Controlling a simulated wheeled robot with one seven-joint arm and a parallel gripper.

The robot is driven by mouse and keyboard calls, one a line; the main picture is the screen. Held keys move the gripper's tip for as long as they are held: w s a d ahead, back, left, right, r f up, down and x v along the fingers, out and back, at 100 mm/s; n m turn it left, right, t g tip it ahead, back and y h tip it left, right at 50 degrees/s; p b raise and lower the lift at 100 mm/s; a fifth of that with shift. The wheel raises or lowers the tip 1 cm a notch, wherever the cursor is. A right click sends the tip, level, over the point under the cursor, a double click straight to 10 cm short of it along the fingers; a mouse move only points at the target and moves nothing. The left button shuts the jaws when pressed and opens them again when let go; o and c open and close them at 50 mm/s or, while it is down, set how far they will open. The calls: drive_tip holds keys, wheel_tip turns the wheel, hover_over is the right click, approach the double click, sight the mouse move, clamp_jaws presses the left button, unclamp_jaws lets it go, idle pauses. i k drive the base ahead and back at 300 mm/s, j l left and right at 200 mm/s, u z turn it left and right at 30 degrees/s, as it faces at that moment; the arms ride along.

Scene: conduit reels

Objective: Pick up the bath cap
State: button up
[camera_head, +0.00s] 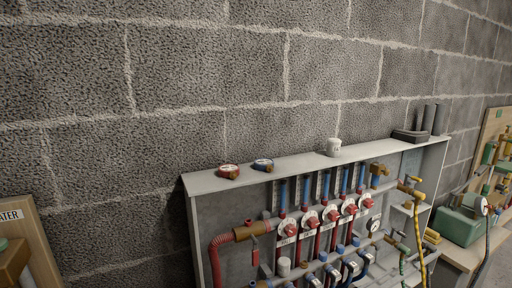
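Nothing in view is clearly marked as the bath cap, and I cannot tell which object it is. On top of the grey cabinet (290,166) lie a small round red-and-white piece (229,171) and a small round blue-and-white piece (263,165), side by side near the left end. A small white cylindrical piece (333,147) stands farther right on the same top. My gripper is not in view.
Inside the open cabinet are red and blue pipes, white dials with red handles (311,217) and a brass fitting (378,171). A dark block with upright tubes (428,120) stands at the top's right end. A block wall (200,80) rises behind; a green box (458,226) sits right.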

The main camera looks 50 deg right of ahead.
sight(334, 144)
drive_tip(key=z, duration=1.25)
